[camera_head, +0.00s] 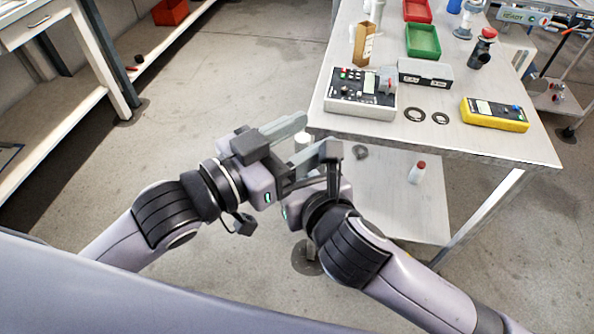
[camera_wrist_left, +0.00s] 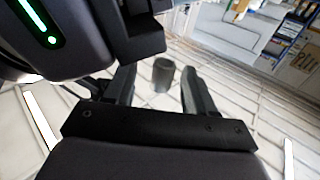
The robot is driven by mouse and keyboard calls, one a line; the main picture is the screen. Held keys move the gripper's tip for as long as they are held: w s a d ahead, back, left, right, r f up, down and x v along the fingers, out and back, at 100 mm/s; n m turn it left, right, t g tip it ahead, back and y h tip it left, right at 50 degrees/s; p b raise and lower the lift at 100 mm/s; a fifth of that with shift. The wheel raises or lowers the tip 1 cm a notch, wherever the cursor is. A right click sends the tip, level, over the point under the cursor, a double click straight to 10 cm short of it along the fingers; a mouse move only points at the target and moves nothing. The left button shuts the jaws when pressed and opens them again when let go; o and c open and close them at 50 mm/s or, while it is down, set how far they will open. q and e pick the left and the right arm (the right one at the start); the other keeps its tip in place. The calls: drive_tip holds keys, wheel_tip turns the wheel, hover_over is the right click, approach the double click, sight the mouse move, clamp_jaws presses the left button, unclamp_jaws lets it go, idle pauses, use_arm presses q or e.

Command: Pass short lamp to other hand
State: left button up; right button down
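A short light cylinder, apparently the short lamp (camera_head: 302,138), shows between the two fingers of my left gripper (camera_head: 308,142) in the head view. In the left wrist view, a short grey cylinder (camera_wrist_left: 163,76) stands between the spread fingertips of my left gripper (camera_wrist_left: 160,90), with a gap on each side. The left gripper looks open around it. My right gripper's body (camera_head: 322,192) is close below and beside the left one. Its fingers are mostly hidden behind the left gripper, so I cannot tell if it holds the lamp.
The white table (camera_head: 450,140) is just right of the grippers. It bears a control box (camera_head: 362,92), black rings (camera_head: 414,115), a yellow meter (camera_head: 495,114) and a green bin (camera_head: 423,41). A small bottle (camera_head: 417,172) stands on the lower shelf. Open floor lies at the left.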

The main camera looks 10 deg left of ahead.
use_arm(q)
drive_tip(key=shift+r, duration=0.1)
wheel_tip(320, 180, up, 10)
drive_tip(key=shift+f, duration=0.15)
drive_tip(key=shift+w+a+f, duration=0.15)
drive_tip(key=shift+w+f, duration=0.1)
drive_tip(key=w+a+f+n+t+y, duration=0.1)
drive_tip(key=a+f+n+y, duration=0.3)
drive_tip(key=f, duration=0.6)
drive_tip(key=w+a+f+t+y, duration=0.15)
drive_tip(key=a+f, duration=0.35)
drive_tip(key=f, duration=0.6)
drive_tip(key=s+a+f+g+y, duration=0.2)
drive_tip(key=s+f, duration=0.4)
drive_tip(key=f, duration=0.4)
drive_tip(key=s+a+f+n+g+y, duration=0.1)
drive_tip(key=s+a+f+g+y, duration=0.1)
drive_tip(key=s+f+g, duration=0.2)
drive_tip(key=s+f, duration=0.3)
drive_tip(key=f, duration=0.3)
drive_tip(key=shift+s+a+f+n, duration=0.15)
drive_tip(key=shift+f+n, duration=0.15)
drive_tip(key=shift+f, duration=0.05)
